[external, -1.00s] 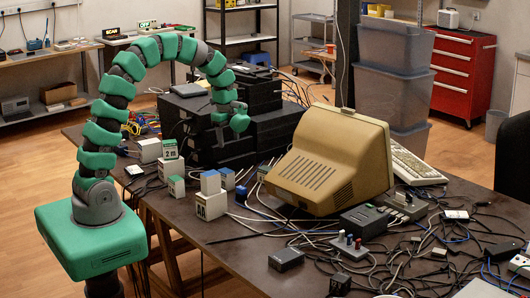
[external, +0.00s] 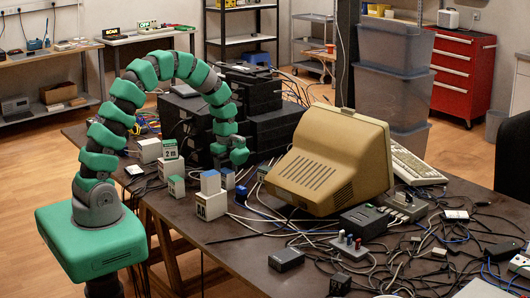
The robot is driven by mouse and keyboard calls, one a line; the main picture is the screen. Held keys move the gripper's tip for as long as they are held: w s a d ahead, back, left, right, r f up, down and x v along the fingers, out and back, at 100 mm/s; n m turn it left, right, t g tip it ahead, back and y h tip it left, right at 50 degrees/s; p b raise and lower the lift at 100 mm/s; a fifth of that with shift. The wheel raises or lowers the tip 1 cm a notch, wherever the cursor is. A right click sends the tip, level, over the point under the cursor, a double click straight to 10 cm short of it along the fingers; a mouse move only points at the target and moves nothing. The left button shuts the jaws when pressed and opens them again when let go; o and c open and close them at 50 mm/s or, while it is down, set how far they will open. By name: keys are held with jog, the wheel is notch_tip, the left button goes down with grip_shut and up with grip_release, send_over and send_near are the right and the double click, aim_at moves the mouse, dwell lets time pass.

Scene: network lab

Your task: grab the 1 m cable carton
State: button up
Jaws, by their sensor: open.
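Several small cartons stand on the dark table. One at the left edge, a white and green carton (external: 170,163), bears a label that looks like "2 m". A larger white carton with a blue box on it (external: 210,204) stands nearer the front. A small green-topped carton (external: 176,187) stands to its left. I cannot read a "1 m" label on any carton, so I cannot tell which is the 1 m one. My gripper (external: 229,156) points down, open and empty, above and behind the blue-topped carton, near the black stacked equipment.
A beige monitor (external: 328,162) stands close to the right of my gripper. Black stacked equipment (external: 280,128) is behind it. Loose cables and small devices, including a black box (external: 286,259), cover the right and front of the table.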

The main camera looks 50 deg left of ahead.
aim_at(226, 179)
notch_tip(226, 179, down, 5)
jog(key=shift+s+r, duration=0.1)
jog(key=shift+r, duration=0.05)
jog(key=c, duration=1.1)
jog(key=shift+c, duration=0.2)
